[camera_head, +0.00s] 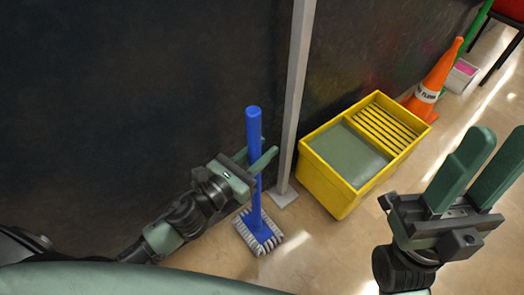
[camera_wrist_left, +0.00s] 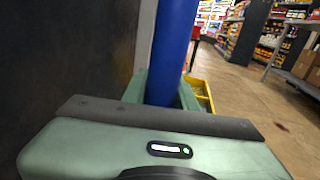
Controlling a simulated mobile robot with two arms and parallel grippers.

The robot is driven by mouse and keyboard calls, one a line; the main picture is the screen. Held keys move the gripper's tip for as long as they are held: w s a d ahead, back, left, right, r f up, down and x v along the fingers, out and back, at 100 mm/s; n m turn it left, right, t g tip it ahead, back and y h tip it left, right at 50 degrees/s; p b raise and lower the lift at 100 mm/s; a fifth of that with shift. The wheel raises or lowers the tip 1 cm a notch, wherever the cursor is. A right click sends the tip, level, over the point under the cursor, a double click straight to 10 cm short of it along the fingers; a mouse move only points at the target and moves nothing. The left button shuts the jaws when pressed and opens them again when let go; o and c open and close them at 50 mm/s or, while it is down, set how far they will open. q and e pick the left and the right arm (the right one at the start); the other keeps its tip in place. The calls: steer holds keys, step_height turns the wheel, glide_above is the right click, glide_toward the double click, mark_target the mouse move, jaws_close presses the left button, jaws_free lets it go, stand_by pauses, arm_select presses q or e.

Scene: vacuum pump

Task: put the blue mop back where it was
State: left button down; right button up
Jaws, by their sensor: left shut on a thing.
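The blue mop (camera_head: 254,130) stands nearly upright in the head view, its head with pale strings (camera_head: 259,232) at the floor beside the dark wall. Whether the strings touch the floor is hard to tell. My left gripper (camera_head: 262,162) is shut on the handle at mid-height. The blue handle (camera_wrist_left: 169,50) also rises between the fingers in the left wrist view, where my left gripper (camera_wrist_left: 163,88) shows from behind. My right gripper (camera_head: 482,165) is at the right of the head view, its two green fingers apart with nothing between them.
A grey post (camera_head: 297,90) with a foot plate stands just right of the mop. A yellow mop bucket (camera_head: 325,186) with grey water is further right. An orange cone (camera_head: 437,72) and a small pale bin (camera_head: 462,74) stand behind it. Bare floor lies in front of the bucket.

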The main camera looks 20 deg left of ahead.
arm_select(q)
steer(key=c, duration=1.1)
jaws_free()
steer(key=shift+f, duration=0.1)
